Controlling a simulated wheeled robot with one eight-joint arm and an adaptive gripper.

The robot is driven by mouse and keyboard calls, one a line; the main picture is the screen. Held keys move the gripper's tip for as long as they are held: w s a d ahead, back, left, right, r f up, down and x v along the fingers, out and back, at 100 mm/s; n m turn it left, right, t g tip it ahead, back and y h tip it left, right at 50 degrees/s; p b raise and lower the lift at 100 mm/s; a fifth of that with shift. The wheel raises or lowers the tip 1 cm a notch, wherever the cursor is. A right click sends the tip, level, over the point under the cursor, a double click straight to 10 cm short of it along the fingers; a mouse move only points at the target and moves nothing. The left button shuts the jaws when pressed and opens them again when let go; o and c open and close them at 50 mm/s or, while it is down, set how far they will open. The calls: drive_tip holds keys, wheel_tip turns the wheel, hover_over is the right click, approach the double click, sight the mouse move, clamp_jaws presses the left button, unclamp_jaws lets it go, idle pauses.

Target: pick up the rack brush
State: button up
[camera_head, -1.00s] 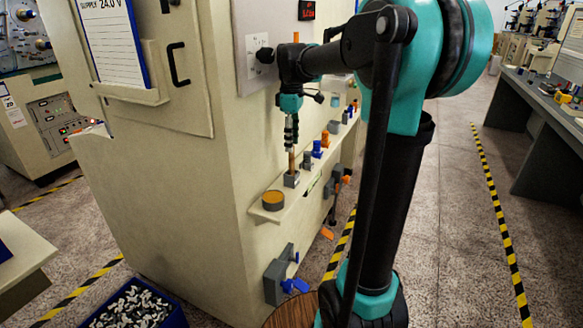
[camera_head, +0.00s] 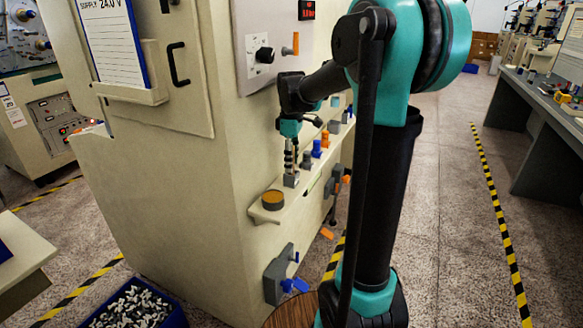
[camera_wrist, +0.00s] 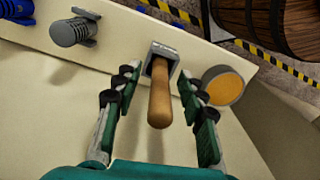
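The rack brush shows in the wrist view as a wooden handle (camera_wrist: 159,100) standing up from a grey square holder (camera_wrist: 163,51) on the shelf. My gripper (camera_wrist: 158,80) is open, with one finger on each side of the handle and a visible gap on both sides. In the head view my gripper (camera_head: 290,160) points down just above the same holder (camera_head: 291,180), and its fingers mostly cover the handle. The brush's lower end is hidden in the holder.
The cream shelf (camera_head: 268,214) runs along the machine's side. A round orange-topped tin (camera_head: 273,200) stands close to the holder, on the near side. A grey peg (camera_head: 307,160) and a blue one (camera_head: 316,149) stand on the far side. The machine wall is close behind.

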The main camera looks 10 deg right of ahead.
clamp_jaws()
drive_tip(key=shift+r, duration=0.1)
